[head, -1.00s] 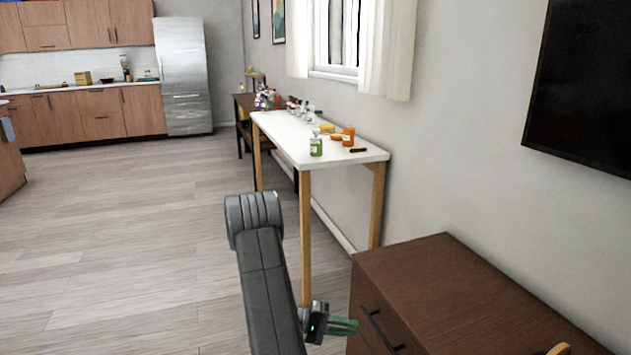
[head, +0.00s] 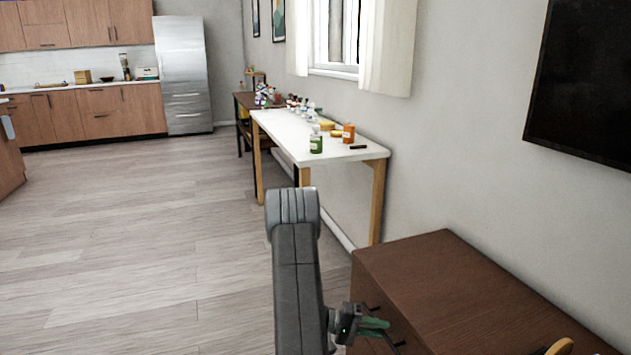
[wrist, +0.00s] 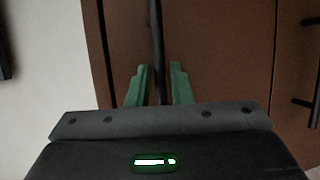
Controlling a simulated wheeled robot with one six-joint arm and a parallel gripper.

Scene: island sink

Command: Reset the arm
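My gripper (head: 384,329) is low in the head view, beside the front of the brown dresser (head: 440,290). In the wrist view, its two green fingers stand apart with a gap between them, so my gripper (wrist: 160,68) is open. I see nothing held in it. A dark bar handle (wrist: 156,40) on the brown front shows in line with the gap. I cannot tell how far it is from the fingers. My grey arm rises in front of the white table in the head view.
A white table (head: 280,128) with several bottles and small items stands along the right wall. A dark screen (head: 585,90) hangs above the dresser. Kitchen cabinets and a fridge (head: 182,75) are at the back. The wood floor (head: 120,240) on the left is clear.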

